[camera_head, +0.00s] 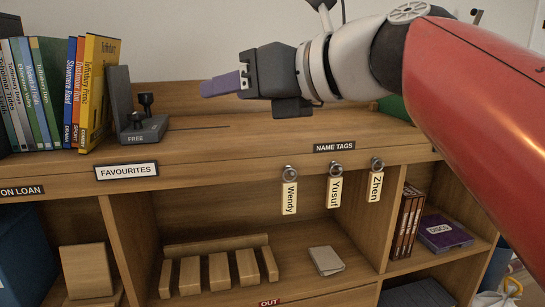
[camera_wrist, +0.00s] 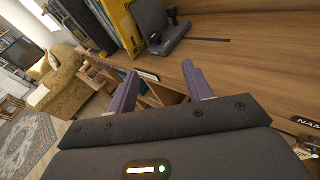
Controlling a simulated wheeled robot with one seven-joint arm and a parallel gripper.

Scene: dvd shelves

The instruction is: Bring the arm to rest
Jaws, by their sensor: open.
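My gripper (camera_head: 226,84) is held in the air above the wooden shelf unit's top (camera_head: 300,128), left of my red upper arm. Its purple fingers point left in the head view. In the wrist view my gripper (camera_wrist: 160,92) shows two purple fingers spread apart with nothing between them. My arm reaches in from the right, bent, and touches nothing that I can see.
Several DVD cases (camera_head: 60,92) stand upright at the left, against a grey bookend (camera_head: 140,120) marked FREE. Name tags Wendy (camera_head: 289,197), Yusuf (camera_head: 334,191) and Zhen (camera_head: 375,187) hang from knobs. A slotted wooden rack (camera_head: 218,270) sits below. The shelf top's middle is clear.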

